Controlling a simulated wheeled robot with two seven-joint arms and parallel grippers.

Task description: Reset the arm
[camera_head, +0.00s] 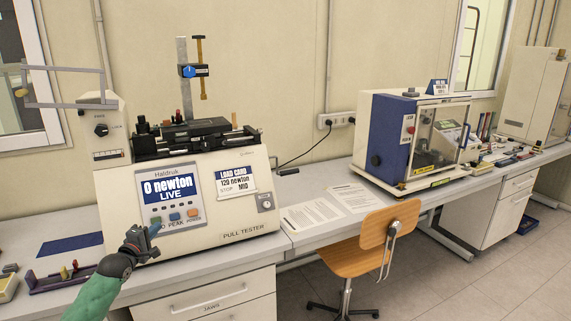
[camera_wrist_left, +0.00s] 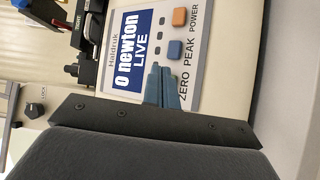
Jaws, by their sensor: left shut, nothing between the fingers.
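The pull tester (camera_head: 215,215) stands on the bench at the left, its display (camera_head: 169,190) reading "0 newton LIVE". My left gripper (camera_head: 153,231) is in front of the lower left of its panel, with the green arm coming up from the bottom. In the left wrist view the blue-grey fingertips (camera_wrist_left: 162,85) are together and empty, in front of the ZERO end of the button row. The blue PEAK button (camera_wrist_left: 175,48) and orange POWER button (camera_wrist_left: 179,17) show clear of the fingers. Whether the fingertips touch the panel cannot be told. My right gripper is not in view.
A load card (camera_head: 236,181) is on the tester's right face. Papers (camera_head: 312,213) lie on the bench to its right. An orange wooden chair (camera_head: 362,247) stands before the bench. A blue and white machine (camera_head: 380,140) stands farther right. A dark rack (camera_head: 62,279) lies near the left arm.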

